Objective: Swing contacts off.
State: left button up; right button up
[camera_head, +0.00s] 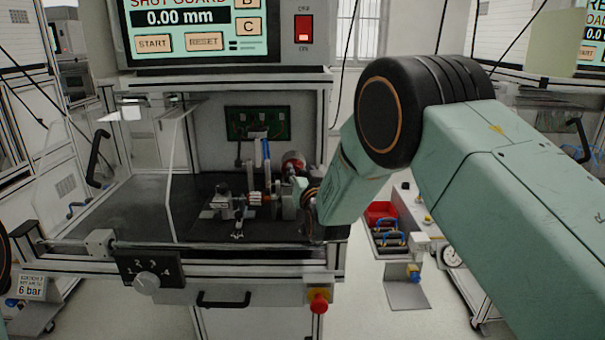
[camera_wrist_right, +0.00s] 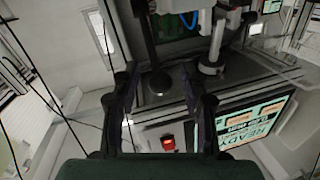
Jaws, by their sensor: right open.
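A test fixture (camera_head: 240,203) with metal clamps and a copper-coloured part stands on the black bench top (camera_head: 140,205). A blue upright lever (camera_head: 266,155) and a red round part (camera_head: 293,160) rise at its back. I cannot tell which parts are the contacts. My right gripper (camera_head: 308,203) is at the fixture's right side, partly hidden by my forearm. In the right wrist view, its two dark fingers (camera_wrist_right: 160,82) are apart with nothing held between them. Whether they touch the fixture cannot be told. My left gripper is not in view.
A screen (camera_head: 195,25) showing 0.00 mm and a lit red switch (camera_head: 304,28) sit above the bench. A numbered knob (camera_head: 147,283) and a red button (camera_head: 318,302) are at the front. A red bin (camera_head: 381,213) stands to the right. The bench's left part is clear.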

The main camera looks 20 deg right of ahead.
jog(key=shift+a, duration=0.1)
jog(key=c, duration=0.3)
jog(key=shift+s+r, duration=0.1)
jog(key=shift+s, duration=0.1)
jog(key=c, duration=0.3)
grip_shut()
jog(key=shift+w, duration=0.1)
